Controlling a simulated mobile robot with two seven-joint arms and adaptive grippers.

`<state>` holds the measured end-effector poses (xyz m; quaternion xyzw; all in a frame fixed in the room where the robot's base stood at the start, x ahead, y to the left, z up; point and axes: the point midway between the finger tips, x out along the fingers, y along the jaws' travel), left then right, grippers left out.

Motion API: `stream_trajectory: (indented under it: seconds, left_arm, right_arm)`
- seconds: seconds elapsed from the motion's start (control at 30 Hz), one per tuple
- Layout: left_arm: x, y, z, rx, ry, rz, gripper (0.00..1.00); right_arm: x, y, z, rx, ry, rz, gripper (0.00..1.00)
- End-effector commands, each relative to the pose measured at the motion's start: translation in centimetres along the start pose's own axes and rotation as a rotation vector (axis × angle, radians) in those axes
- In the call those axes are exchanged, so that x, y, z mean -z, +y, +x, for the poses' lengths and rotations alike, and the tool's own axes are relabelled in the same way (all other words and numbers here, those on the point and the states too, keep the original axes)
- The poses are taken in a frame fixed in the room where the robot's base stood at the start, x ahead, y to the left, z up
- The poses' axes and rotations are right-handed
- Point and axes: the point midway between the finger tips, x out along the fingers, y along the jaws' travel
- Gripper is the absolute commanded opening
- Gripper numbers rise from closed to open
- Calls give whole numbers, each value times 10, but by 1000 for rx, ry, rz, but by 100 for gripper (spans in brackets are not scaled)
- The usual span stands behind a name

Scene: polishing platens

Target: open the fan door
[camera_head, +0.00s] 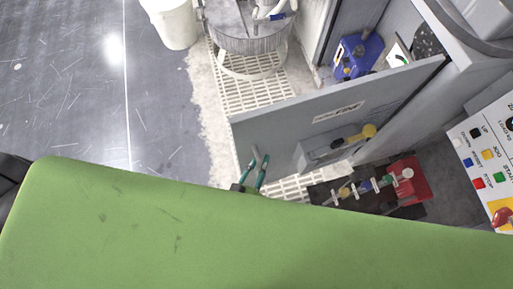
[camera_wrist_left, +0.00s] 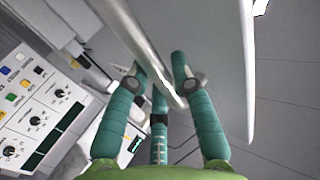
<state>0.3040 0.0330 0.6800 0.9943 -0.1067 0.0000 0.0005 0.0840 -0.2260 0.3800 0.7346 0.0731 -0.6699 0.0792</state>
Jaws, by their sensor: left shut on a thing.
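My left gripper (camera_head: 258,168) has teal fingers at the door's lower free edge, far from the handle. My right gripper is in neither view.
A blue machine (camera_head: 355,57) sits behind the door. Red equipment (camera_head: 407,182) with valves lies in front of it. A control panel (camera_head: 485,150) is at the right. A round metal tub (camera_head: 245,38) and a white bucket (camera_head: 172,22) stand behind. The dark floor at left is clear.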

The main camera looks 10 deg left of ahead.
Motion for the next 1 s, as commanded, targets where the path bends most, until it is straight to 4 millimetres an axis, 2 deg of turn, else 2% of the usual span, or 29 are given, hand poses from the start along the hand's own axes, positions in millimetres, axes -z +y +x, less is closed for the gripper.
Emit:
stream_trajectory:
  seconds: [0.6, 0.63, 0.67, 1.0]
  left_arm:
    - [1, 5, 1, -19, 2, 2, 0]
    - [1, 5, 1, -19, 2, 2, 35]
    - [1, 5, 1, -19, 2, 2, 47]
    - [0, 4, 0, -17, 1, 1, 49]
  right_arm:
    - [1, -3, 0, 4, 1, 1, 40]
    - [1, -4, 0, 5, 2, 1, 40]
    - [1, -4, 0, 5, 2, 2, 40]
    - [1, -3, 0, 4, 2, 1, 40]
